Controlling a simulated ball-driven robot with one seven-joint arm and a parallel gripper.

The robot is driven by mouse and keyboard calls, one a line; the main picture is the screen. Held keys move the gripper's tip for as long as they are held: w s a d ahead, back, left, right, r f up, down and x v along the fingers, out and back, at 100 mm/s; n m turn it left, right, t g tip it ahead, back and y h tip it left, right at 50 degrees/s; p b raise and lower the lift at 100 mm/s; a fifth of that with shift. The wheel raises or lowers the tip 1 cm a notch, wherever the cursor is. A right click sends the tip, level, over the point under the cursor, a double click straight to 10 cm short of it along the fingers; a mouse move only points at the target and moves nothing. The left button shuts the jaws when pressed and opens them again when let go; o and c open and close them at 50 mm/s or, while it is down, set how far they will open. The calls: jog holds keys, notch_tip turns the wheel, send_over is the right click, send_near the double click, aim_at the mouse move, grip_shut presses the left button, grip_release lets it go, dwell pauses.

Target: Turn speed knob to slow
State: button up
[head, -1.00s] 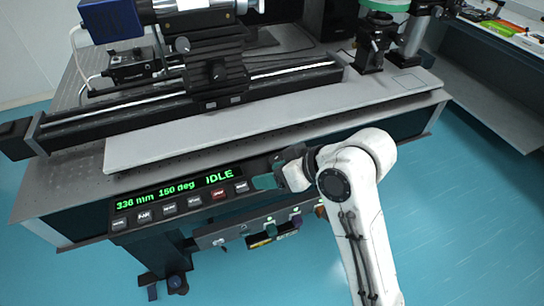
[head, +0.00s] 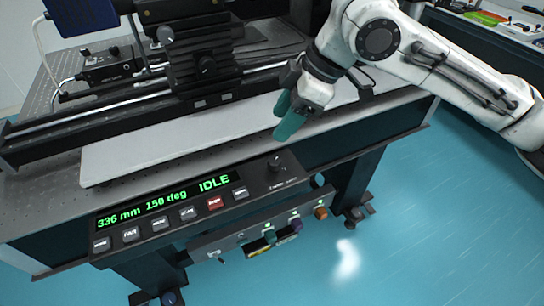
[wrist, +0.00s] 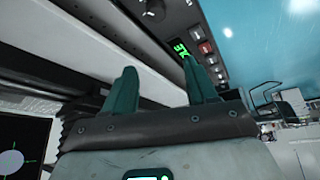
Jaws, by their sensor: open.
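A black control panel (head: 165,219) on the table's front edge has a green display (head: 162,203) reading 336 mm, 150 deg, IDLE. A black knob (head: 276,163), likely the speed knob, stands at the panel's right end with small markings beside it that are too small to read. A dark round knob also shows at the top of the wrist view (wrist: 156,9). My gripper (head: 287,118) has teal fingers and is above the front of the table, apart from the knob and higher. In the wrist view the two fingers (wrist: 162,82) are spread with nothing between them.
Several buttons, one red (head: 214,203), line the panel left of the knob. A lower panel (head: 245,240) carries teal, purple and orange knobs. A long pale plate (head: 190,140) and a rail stage with an instrument (head: 195,50) lie behind. Blue floor is open at right.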

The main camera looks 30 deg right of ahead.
aim_at(274, 161)
jog(key=shift+g+h, duration=0.3)
jog(key=shift+g, duration=0.1)
jog(key=f, duration=0.3)
jog(key=f+b, duration=0.1)
jog(key=f, duration=0.3)
jog(key=w+a+f, duration=0.1)
jog(key=f, duration=0.3)
jog(key=shift+a+f, duration=0.1)
jog(key=shift+f, duration=0.1)
jog(key=c, duration=1.1)
jog(key=shift+o, duration=0.2)
